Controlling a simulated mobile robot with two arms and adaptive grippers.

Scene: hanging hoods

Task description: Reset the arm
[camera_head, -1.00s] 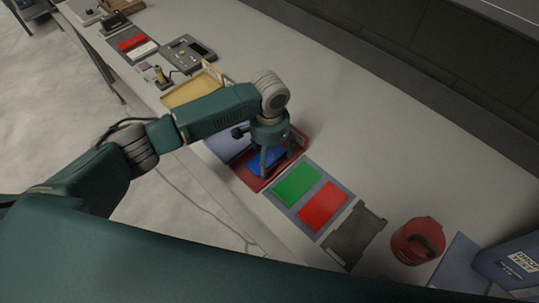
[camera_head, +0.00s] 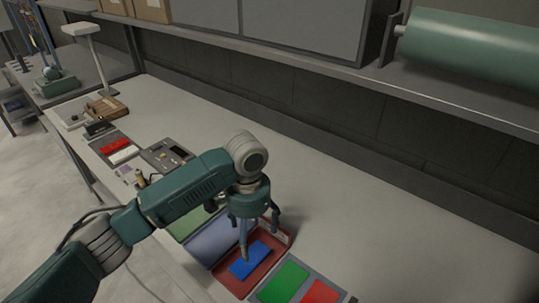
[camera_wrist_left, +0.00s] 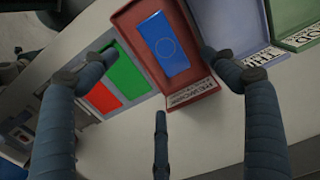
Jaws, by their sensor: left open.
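My left arm comes in from the left in the head view. Its left gripper (camera_head: 256,234) is open above a red open box (camera_head: 228,281) on the bench. A blue flat piece (camera_head: 251,260) lies inside the red box. In the left wrist view the gripper's fingers (camera_wrist_left: 160,100) are spread wide with nothing between them. The blue piece (camera_wrist_left: 164,44) lies in the red box (camera_wrist_left: 193,91) beyond the fingertips. My right gripper is not in view.
Beside the box, a grey tray holds a green panel (camera_head: 284,281) and a red panel (camera_head: 319,293). A bluish box lid (camera_head: 212,240) stands left of it. A shelf (camera_head: 330,75) runs above the bench (camera_head: 380,215). The bench behind and right of the gripper is clear.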

